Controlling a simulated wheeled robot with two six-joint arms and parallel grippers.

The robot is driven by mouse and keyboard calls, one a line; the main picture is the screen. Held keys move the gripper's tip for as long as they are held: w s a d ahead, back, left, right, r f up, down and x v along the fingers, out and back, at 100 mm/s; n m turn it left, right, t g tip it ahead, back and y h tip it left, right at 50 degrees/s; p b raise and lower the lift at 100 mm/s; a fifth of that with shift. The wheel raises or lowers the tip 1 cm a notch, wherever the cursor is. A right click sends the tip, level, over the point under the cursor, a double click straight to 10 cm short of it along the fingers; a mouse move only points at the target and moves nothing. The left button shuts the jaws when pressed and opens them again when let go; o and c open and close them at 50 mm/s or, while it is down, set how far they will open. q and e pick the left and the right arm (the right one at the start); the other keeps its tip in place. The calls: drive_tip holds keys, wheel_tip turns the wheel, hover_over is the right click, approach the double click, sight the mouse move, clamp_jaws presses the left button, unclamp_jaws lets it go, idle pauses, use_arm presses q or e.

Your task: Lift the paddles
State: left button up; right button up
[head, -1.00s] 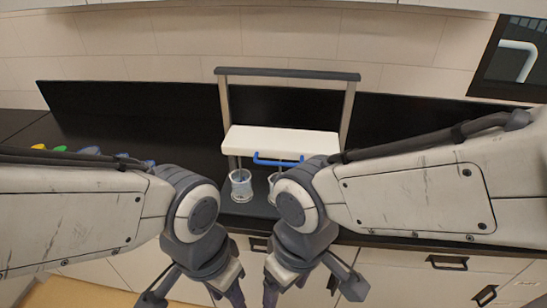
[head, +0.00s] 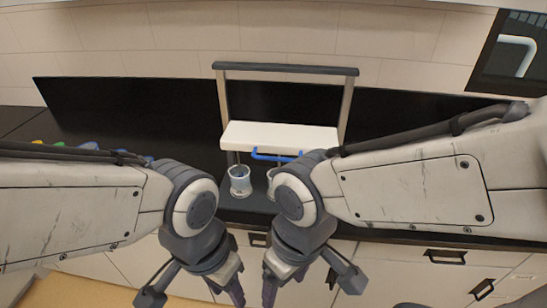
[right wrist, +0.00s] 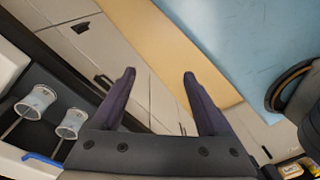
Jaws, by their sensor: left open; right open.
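A stirring stand has a white head block (head: 278,136) between two grey posts under a dark top bar (head: 285,69). A blue handle (head: 272,157) runs along the block's front. Thin paddle rods go down from the block into clear beakers; one beaker (head: 240,180) shows fully, another is partly hidden by my right arm. Two beakers with rods (right wrist: 35,102) show at the left of the right wrist view. My left gripper (head: 236,292) and right gripper (head: 268,292) point down in front of the counter, below the handle and apart from it. In the right wrist view the right gripper (right wrist: 160,77) is open and empty.
The black counter (head: 190,150) carries the stand, with small coloured items (head: 85,146) at the left, partly behind my left arm. White drawers (head: 410,280) with dark handles are below its front edge. A dark-framed panel (head: 512,55) is at the upper right.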

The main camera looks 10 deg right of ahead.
drive_tip(key=shift+w+r, duration=0.1)
drive_tip(key=shift+w, duration=0.05)
drive_tip(key=c, duration=0.4)
drive_tip(key=n+t+h+b, duration=0.1)
drive_tip(key=n+t+h, duration=0.1)
drive_tip(key=n, duration=0.6)
approach(280, 159)
drive_tip(key=shift+y, duration=0.3)
drive_tip(key=f, duration=0.2)
drive_tip(key=w+f, duration=0.1)
drive_tip(key=f, duration=0.2)
drive_tip(key=d+f+p, duration=0.1)
drive_tip(key=f, duration=0.1)
drive_tip(key=shift+w+f, duration=0.15)
drive_tip(key=shift+w, duration=0.2)
drive_tip(key=shift+c, duration=0.2)
clamp_jaws()
